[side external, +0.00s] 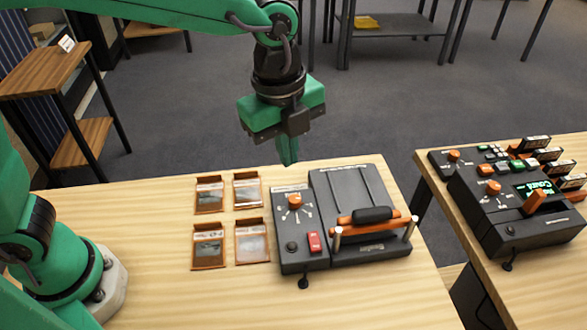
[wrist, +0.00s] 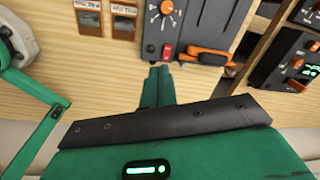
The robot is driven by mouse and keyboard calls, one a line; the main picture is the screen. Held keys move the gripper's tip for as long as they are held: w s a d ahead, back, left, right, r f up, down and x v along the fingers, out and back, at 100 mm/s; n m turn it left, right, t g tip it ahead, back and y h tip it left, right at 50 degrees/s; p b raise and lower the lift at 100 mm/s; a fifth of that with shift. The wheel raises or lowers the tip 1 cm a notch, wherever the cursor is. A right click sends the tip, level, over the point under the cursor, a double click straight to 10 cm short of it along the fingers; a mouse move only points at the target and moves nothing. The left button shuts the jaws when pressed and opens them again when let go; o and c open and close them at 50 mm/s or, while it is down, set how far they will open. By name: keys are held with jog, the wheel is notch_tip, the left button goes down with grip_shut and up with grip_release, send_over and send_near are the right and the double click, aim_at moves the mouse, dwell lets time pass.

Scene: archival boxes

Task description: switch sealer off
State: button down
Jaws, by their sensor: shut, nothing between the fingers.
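The sealer (side external: 345,220) is a dark grey box on the wooden table, with an orange bar and a black grip across its right part. Its control panel on the left has an orange knob (side external: 295,201), a red switch (side external: 314,242) and a black round button (side external: 291,246). The red switch also shows in the wrist view (wrist: 167,51). My gripper (side external: 288,160) is shut and empty, pointing down above and behind the panel in the side view. In the wrist view its closed fingertips (wrist: 159,70) appear just below the red switch. I cannot tell the switch's position.
Several small orange-framed packets (side external: 209,246) lie left of the sealer. A second table at right holds another dark device (side external: 515,200) with knobs and a green display. A wooden shelf (side external: 45,72) stands at the back left.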

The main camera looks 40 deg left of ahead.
aim_at(315, 246)
jog(key=d+f+m, duration=0.3)
jog(key=d+m, duration=0.1)
jog(key=d, duration=0.2)
jog(key=shift+s+d+m+g+y, duration=0.3)
jog(key=shift+s+d+g, duration=0.05)
jog(key=shift+d+g, duration=0.05)
jog(key=shift+f, duration=0.15)
notch_tip(315, 246, down, 14)
jog(key=shift+r, duration=0.1)
dwell(0.6)
jog(key=shift+s+f, duration=0.1)
jog(key=shift+f, duration=0.1)
jog(key=shift+a, duration=0.15)
dwell(0.4)
jog(key=shift+w+a+r, duration=0.3)
jog(key=shift+w+a, duration=0.05)
jog(key=shift+w, duration=0.2)
jog(key=shift+r, duration=0.1)
notch_tip(315, 246, up, 14)
jog(key=s+d, duration=0.2)
jog(key=shift+f, duration=0.25)
dwell(0.4)
